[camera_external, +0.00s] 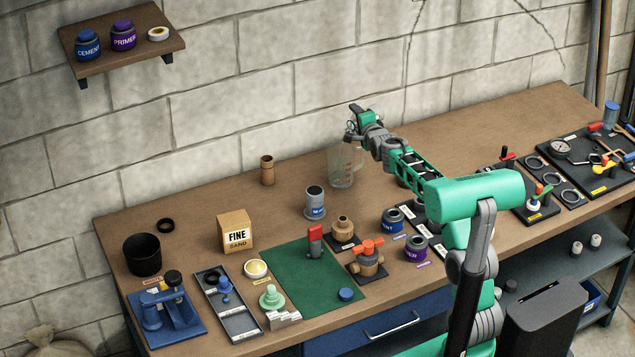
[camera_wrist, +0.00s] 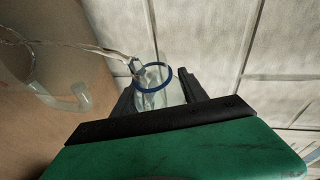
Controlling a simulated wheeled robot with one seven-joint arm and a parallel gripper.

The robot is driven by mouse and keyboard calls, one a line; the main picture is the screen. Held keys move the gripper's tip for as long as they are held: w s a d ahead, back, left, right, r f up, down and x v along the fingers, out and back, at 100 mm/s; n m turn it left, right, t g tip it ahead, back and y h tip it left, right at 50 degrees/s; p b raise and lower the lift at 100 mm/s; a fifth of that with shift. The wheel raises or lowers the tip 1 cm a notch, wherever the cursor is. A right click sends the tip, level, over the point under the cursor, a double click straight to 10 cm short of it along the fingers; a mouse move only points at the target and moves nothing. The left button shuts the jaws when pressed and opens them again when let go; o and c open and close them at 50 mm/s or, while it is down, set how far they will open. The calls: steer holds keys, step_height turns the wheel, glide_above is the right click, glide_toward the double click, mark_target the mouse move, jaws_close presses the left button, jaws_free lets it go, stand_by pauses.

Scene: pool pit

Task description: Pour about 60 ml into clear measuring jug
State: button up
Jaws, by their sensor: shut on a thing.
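The clear measuring jug (camera_external: 341,168) stands upright on the bench near the wall, with red marks on its side. My gripper (camera_external: 354,122) is above the jug's mouth. In the wrist view my gripper (camera_wrist: 156,84) is shut on a clear vessel with a blue rim (camera_wrist: 152,78). The vessel looks tilted; its contents and level are unclear. The jug's pale handle (camera_wrist: 72,100) and see-through rim show at the left of the wrist view. A thin clear streak lies between the vessel and the jug; I cannot tell whether it is liquid or the rim.
A sand box (camera_external: 236,231), a green mat (camera_external: 300,283) and valve parts (camera_external: 368,258) lie nearer the front. The block wall is close behind.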

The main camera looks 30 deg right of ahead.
steer(key=shift+f+b, duration=0.1)
steer(key=shift+b, duration=0.55)
stand_by(0.3)
steer(key=r+p, duration=0.1)
steer(key=p, duration=0.1)
steer(key=shift+r+p, duration=0.35)
steer(key=shift+p, duration=0.05)
steer(key=m+p, duration=0.1)
steer(key=p, duration=0.2)
steer(key=shift+d+g+p, duration=0.15)
steer(key=shift+g+p, duration=0.15)
steer(key=shift+p, duration=0.1)
steer(key=shift+d+f+m+y+p, duration=0.15)
steer(key=shift+f+m+y+p, duration=0.2)
steer(key=shift+f, duration=0.45)
steer(key=shift+f+b, duration=0.35)
steer(key=shift+f, duration=0.05)
steer(key=p, duration=0.1)
steer(key=m+y+p, duration=0.1)
steer(key=p, duration=0.1)
steer(key=shift+d+g, duration=0.25)
steer(key=shift+g, duration=0.15)
steer(key=shift+a+f+m+p, duration=0.15)
steer(key=shift+m+p, duration=0.1)
steer(key=shift+p, duration=0.2)
steer(key=shift+f, duration=0.15)
